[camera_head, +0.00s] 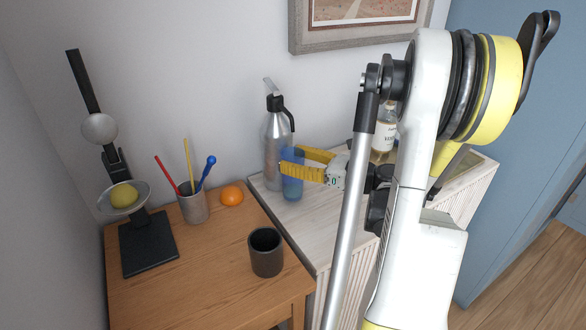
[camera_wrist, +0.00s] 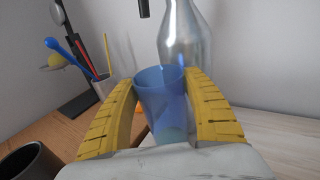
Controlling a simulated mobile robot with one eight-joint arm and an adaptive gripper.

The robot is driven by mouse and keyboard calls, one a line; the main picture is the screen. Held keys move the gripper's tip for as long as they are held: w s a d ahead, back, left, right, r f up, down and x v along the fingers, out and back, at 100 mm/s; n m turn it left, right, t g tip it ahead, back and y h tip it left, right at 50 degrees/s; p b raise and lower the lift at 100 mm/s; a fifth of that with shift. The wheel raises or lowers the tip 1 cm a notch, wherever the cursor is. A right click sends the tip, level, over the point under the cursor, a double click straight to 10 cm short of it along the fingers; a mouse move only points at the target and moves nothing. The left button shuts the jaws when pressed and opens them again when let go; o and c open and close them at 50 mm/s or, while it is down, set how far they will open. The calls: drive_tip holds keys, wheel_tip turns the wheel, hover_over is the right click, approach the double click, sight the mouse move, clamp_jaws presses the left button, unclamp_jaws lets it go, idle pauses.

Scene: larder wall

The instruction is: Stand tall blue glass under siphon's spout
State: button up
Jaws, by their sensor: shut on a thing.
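The tall blue glass (camera_head: 292,181) is clear blue and upright at the front of the white cabinet top. My gripper (camera_head: 290,170) has its yellow fingers on either side of it and is shut on it. In the wrist view the blue glass (camera_wrist: 163,100) sits between both fingers. The silver siphon (camera_head: 275,150), with a black head and handle, stands just behind the glass. In the wrist view the siphon (camera_wrist: 185,40) is behind the glass, and its dark spout (camera_wrist: 144,8) hangs above and left of the glass. I cannot tell whether the glass touches the cabinet top.
A dark cup (camera_head: 266,252) stands on the wooden table (camera_head: 190,290), with an orange (camera_head: 232,195), a utensil pot (camera_head: 194,207) and a black press (camera_head: 148,241) holding a lemon. A labelled bottle (camera_head: 383,138) stands right of the siphon, partly behind my arm.

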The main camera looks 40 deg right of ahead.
drive_tip(key=shift+f, duration=0.75)
drive_tip(key=shift+f, duration=0.1)
drive_tip(key=o, duration=1.4)
